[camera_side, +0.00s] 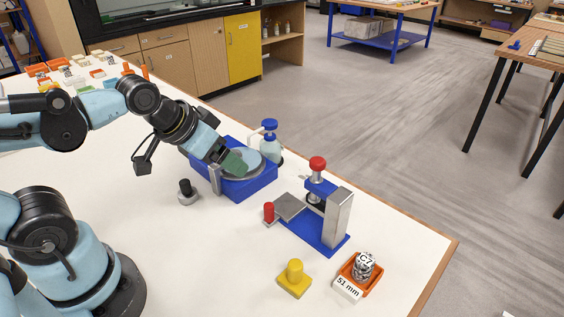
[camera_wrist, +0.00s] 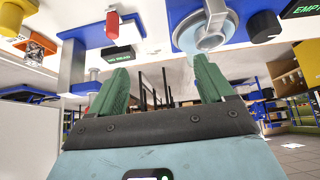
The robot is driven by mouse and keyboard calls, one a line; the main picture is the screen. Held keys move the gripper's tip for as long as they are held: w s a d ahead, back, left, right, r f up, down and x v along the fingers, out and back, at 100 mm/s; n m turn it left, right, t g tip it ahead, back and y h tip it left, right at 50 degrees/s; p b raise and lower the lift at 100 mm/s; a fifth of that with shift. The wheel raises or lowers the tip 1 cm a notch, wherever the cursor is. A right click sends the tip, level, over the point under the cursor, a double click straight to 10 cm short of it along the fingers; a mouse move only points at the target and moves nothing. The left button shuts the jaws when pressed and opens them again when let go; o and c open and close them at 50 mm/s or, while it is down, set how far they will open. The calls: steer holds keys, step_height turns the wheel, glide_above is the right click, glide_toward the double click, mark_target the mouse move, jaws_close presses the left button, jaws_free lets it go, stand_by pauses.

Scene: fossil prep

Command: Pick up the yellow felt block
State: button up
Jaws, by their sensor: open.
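The yellow felt block (camera_side: 294,281) stands on the white table near its front edge in the side view. It has a flat square base with a rounded knob on top. Part of a yellow thing, likely the same block (camera_wrist: 11,17), shows at the top left corner of the wrist view. My gripper (camera_side: 236,162) has green fingers and is over the blue machine with a round grey disc, well behind and left of the block. In the wrist view its two fingers (camera_wrist: 163,82) are spread apart with nothing between them.
The blue machine (camera_side: 247,190) is beneath my gripper. A blue stand with a red knob (camera_side: 318,163) lies between it and the block. An orange tray (camera_side: 375,272) with a jar is right of the block. A black-knobbed piece (camera_side: 187,191) and a blue-capped bottle (camera_side: 271,146) flank the machine.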

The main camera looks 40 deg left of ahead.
steer(key=shift+o, duration=0.2)
steer(key=n+g, duration=0.2)
steer(key=g, duration=0.5)
glide_toward(295, 275)
steer(key=shift+w+a, duration=0.45)
steer(key=shift+a, duration=0.25)
steer(key=shift+d+f, duration=0.1)
steer(key=shift+f, duration=0.05)
step_height(295, 275, down, 6)
steer(key=shift+f, duration=0.25)
steer(key=shift+w+d+f, duration=0.1)
steer(key=shift+f, duration=1.2)
steer(key=shift+d+f, duration=0.1)
steer(key=shift+f, duration=1.2)
steer(key=c, duration=1.2)
